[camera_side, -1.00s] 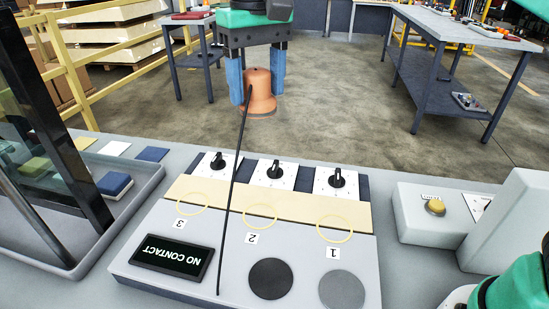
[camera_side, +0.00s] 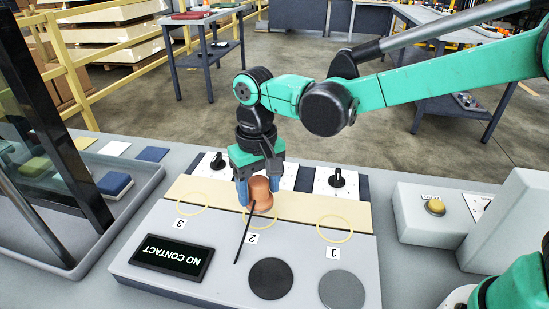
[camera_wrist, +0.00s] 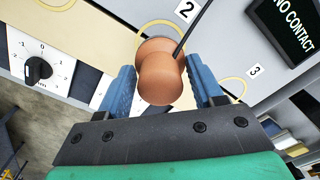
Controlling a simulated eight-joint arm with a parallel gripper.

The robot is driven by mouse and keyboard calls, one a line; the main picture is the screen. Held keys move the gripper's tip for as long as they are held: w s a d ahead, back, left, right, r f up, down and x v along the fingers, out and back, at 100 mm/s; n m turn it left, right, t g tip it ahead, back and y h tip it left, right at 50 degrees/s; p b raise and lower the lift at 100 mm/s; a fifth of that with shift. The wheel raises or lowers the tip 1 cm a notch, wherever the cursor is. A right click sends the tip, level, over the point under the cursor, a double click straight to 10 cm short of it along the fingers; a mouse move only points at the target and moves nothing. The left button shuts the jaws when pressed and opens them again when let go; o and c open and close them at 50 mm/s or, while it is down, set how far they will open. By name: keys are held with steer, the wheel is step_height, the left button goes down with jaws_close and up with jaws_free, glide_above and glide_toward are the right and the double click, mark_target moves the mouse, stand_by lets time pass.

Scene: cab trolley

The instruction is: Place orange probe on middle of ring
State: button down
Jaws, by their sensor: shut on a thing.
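The orange probe (camera_side: 261,194) is a copper-orange knob with a black cable. My gripper (camera_side: 258,192) is shut on it, with blue fingers on both sides; the wrist view also shows the probe (camera_wrist: 160,75) between the fingers (camera_wrist: 166,92). The probe is upright over the yellow ring marked 2 (camera_side: 274,224), covering part of it. In the wrist view the ring's edge (camera_wrist: 140,32) shows past the probe. Whether the probe touches the panel I cannot tell. The display (camera_side: 173,256) reads NO CONTACT.
Ring 3 (camera_side: 192,212) is left of the probe and ring 1 (camera_side: 350,232) right. Black knobs on white plates (camera_side: 337,181) stand behind the rings. A tray (camera_side: 130,208) is at left and a yellow button (camera_side: 435,207) at right.

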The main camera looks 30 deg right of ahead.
mark_target(259, 200)
steer(key=shift+f, duration=1.4)
steer(key=shift+f, duration=0.15)
steer(key=shift+c, duration=0.6)
jaws_free()
